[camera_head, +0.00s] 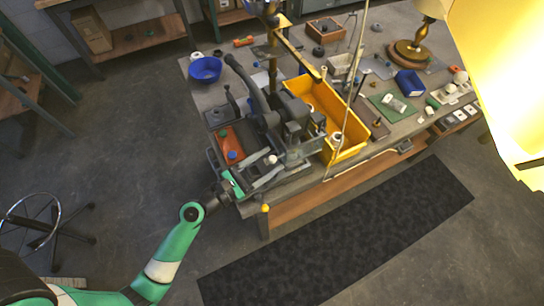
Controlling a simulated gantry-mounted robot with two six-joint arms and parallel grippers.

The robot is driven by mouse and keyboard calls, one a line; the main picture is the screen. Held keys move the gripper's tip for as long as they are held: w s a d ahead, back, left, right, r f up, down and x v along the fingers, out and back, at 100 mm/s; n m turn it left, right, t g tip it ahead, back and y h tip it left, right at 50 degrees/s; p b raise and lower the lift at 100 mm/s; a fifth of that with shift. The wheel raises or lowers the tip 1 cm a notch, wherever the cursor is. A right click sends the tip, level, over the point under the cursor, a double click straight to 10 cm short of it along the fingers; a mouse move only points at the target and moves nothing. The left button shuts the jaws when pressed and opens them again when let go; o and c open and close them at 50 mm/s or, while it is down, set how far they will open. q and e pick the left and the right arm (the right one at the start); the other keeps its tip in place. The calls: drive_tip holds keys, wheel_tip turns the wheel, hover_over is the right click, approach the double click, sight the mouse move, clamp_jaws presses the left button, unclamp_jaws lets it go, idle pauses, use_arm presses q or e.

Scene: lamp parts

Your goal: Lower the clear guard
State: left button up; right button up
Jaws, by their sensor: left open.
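A dark grey bench machine (292,110) stands on the near left part of the workbench. My left gripper (234,183) is at the bench's near left corner, beside the machine's base. It is open, and I see nothing held in it. Its fingertips are small and hard to tell from the clutter. My right gripper is not in view.
A yellow bin (345,118) sits right behind the machine. A blue bowl (205,69) and an orange tray (229,144) lie to its left. A lamp (410,48) stands at the back right. Open floor with a dark mat (340,235) lies in front.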

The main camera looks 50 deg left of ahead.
use_arm(q)
drive_tip(key=shift+w, duration=0.75)
clamp_jaws()
idle(0.9)
